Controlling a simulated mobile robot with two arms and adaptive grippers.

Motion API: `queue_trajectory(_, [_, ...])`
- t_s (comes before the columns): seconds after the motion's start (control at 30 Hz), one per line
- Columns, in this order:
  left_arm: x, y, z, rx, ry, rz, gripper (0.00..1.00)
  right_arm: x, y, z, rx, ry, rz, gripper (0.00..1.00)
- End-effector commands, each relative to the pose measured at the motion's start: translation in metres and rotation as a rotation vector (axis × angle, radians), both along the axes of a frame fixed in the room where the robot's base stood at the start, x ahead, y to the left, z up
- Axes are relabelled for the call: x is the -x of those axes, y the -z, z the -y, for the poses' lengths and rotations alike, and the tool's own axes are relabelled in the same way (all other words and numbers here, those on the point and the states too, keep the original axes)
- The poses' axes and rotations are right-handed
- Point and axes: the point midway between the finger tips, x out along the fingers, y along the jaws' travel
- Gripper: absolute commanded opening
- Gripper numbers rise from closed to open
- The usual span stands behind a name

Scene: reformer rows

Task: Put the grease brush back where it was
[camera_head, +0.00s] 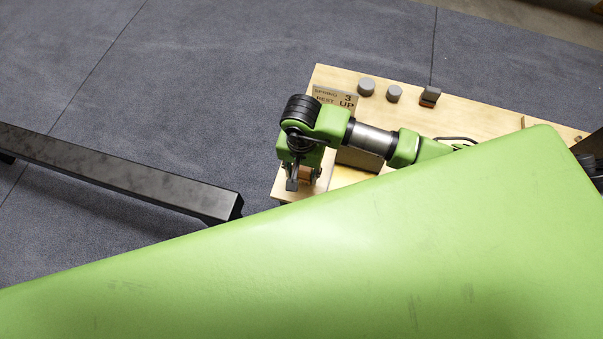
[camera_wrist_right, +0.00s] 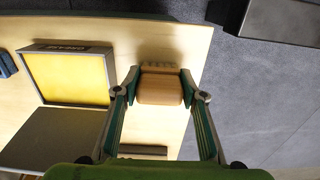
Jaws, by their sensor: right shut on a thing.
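My right gripper (camera_head: 305,182) is over the near left end of the wooden top. In the head view the brush is mostly hidden. My left gripper is not in view.
A yellow-floored tray (camera_wrist_right: 72,78) with a dark label strip is beside the brush. A black beam (camera_head: 120,180) lies left. Green blocks the head view's lower part.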

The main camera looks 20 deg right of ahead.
Motion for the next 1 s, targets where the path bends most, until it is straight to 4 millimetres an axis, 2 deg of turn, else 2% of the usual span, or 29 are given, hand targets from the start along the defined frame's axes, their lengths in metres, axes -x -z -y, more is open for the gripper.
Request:
queue_trajectory(0.37, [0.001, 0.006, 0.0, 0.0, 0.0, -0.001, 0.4, -0.001, 0.006, 0.0, 0.0, -0.001, 0.002, 0.21])
queue_trajectory(0.4, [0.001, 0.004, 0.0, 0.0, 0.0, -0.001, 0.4, -0.001, 0.004, 0.0, 0.0, 0.0, 0.001, 0.49])
queue_trajectory(0.43, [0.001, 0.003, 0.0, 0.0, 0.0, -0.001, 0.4, -0.001, 0.003, 0.0, 0.0, 0.0, 0.001, 0.55])
queue_trajectory(0.8, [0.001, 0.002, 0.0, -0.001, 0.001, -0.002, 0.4, 0.0, 0.002, -0.001, -0.002, 0.0, 0.001, 0.55])
queue_trajectory(0.9, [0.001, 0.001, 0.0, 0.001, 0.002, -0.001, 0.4, -0.002, -0.005, -0.001, -0.003, -0.001, 0.004, 0.55])
queue_trajectory(1.0, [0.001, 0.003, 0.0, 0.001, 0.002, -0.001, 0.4, -0.003, -0.021, -0.001, -0.001, -0.003, 0.007, 0.55])
